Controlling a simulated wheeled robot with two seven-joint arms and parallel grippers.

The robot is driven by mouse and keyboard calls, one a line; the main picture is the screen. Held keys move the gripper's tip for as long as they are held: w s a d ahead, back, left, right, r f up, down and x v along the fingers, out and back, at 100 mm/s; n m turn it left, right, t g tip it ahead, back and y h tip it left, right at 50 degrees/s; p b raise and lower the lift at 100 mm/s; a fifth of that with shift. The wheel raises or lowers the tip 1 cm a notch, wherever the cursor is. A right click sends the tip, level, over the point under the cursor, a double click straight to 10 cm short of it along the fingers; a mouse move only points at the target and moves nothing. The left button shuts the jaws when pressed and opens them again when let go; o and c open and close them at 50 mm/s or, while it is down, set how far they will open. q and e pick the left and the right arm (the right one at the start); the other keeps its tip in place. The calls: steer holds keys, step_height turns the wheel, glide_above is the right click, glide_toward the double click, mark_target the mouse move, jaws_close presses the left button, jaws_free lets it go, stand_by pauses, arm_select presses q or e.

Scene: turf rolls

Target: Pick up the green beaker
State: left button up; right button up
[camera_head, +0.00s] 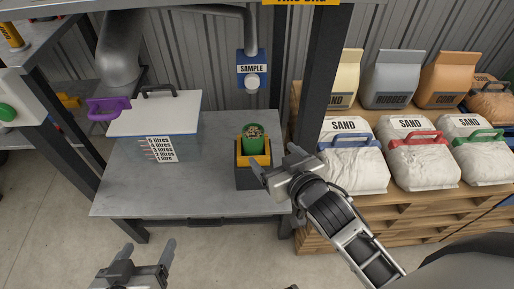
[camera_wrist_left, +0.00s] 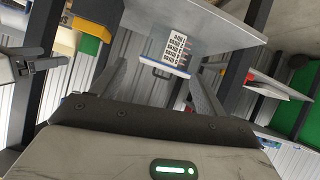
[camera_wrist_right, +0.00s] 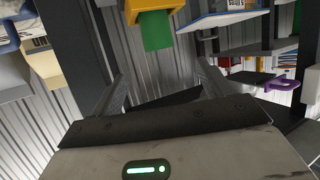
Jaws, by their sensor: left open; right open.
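The green beaker (camera_head: 252,141) stands in a dark holder with a yellow rim (camera_head: 240,158) on the grey bench. Its top shows brownish contents; its lower part is hidden by the holder. In the right wrist view the beaker (camera_wrist_right: 157,32) is ahead, beyond the fingertips. My right gripper (camera_head: 277,166) is open and empty, just in front and to the right of the holder, apart from the beaker. My left gripper (camera_head: 148,256) is open and empty, low in front of the bench's front edge. The beaker also shows in the left wrist view (camera_wrist_left: 90,45).
A clear litre-marked box (camera_head: 185,149) with a white lid stands left on the bench (camera_head: 215,197), a purple handle at its side. A blue SAMPLE unit (camera_head: 251,66) hangs above the beaker. A dark post (camera_head: 319,80) and sand bags (camera_head: 354,162) are on the right.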

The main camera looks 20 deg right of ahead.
mark_target(255, 134)
steer(key=x, duration=0.5)
steer(key=b+x, duration=0.1)
steer(key=x, duration=0.4)
steer(key=b+x, duration=0.1)
steer(key=x, duration=0.4)
steer(key=shift+w+d+r, duration=0.15)
steer(key=shift+w+r, duration=0.05)
steer(key=shift+w, duration=0.05)
steer(key=c, duration=1.1)
